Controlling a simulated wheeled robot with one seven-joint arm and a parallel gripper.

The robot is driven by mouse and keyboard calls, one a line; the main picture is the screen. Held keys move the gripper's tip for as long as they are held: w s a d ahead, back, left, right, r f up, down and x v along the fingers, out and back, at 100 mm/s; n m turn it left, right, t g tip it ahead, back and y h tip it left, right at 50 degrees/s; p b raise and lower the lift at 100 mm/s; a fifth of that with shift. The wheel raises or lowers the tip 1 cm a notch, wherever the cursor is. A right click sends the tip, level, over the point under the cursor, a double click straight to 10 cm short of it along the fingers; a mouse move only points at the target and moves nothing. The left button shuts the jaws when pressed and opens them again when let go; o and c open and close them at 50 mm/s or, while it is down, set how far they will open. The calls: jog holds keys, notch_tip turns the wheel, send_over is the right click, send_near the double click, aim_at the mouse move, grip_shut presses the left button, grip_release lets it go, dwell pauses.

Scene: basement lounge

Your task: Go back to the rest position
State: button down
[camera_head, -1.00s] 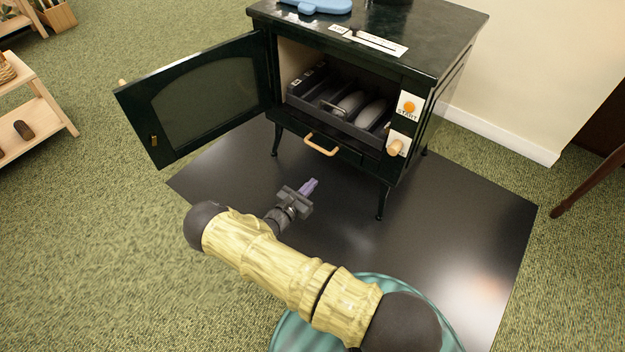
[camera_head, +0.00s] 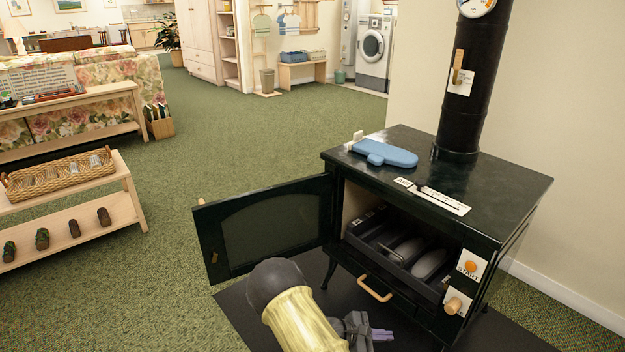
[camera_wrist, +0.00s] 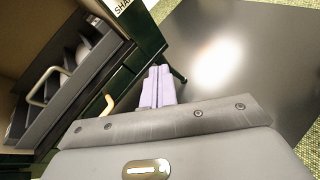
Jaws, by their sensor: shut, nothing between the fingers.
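My gripper (camera_head: 381,335) is low in front of the dark green stove (camera_head: 520,208), near the bottom edge of the head view. Its purple fingers (camera_wrist: 158,86) are together and empty in the wrist view. They are over the dark floor plate (camera_wrist: 225,60), close to a stove leg in the picture. The stove door (camera_head: 265,232) stands open to the left. A black tray with a wire handle (camera_head: 390,255) and grey rounded pieces sits inside the stove.
A blue mitt-shaped item (camera_head: 385,152) lies on the stove top. A wooden drawer handle (camera_head: 374,289) and an orange start button (camera_head: 471,266) are on the stove front. A low wooden shelf with a basket (camera_head: 60,176) stands at left. Green carpet (camera_head: 240,130) between is clear.

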jog(key=s+a+r+m+y+p, duration=0.1)
jog(key=s+r+m+y+p, duration=0.1)
jog(key=s+r+m+y, duration=0.6)
jog(key=s+a+r+m+y+p, duration=0.1)
jog(key=s+a+r+m+p, duration=0.15)
jog(key=r, duration=0.85)
jog(key=s+r+m+y+p, duration=0.1)
jog(key=s+r+m+y, duration=0.5)
jog(key=r, duration=0.4)
notch_tip(320, 180, up, 38)
jog(key=h+p, duration=0.1)
jog(key=p, duration=3.7)
jog(key=shift+a, duration=0.2)
jog(key=shift+f, duration=0.15)
